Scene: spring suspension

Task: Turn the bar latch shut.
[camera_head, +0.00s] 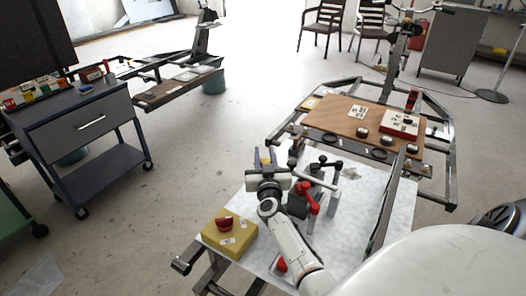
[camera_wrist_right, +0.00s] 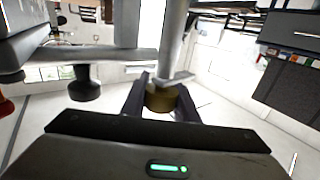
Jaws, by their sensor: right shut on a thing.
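My right gripper (camera_head: 265,156) is over the far left edge of the white-topped table, its fingers pointing away from me. In the right wrist view its two dark fingers (camera_wrist_right: 161,98) are shut on a brass-coloured round knob (camera_wrist_right: 162,99). A grey metal bar (camera_wrist_right: 110,55) with a black knob (camera_wrist_right: 85,84) hanging from it runs close by in that view. Which part is the bar latch, and how far it is turned, I cannot tell. In the head view my wrist partly hides the fittings. My left gripper is not in view.
Beside my wrist stand a red-handled clamp (camera_head: 308,198) and black-knobbed levers (camera_head: 330,163). A yellow box with a red button (camera_head: 224,224) sits at the table's near left. A wooden board (camera_head: 340,115) with small parts lies beyond. A grey drawer cart (camera_head: 85,125) stands left.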

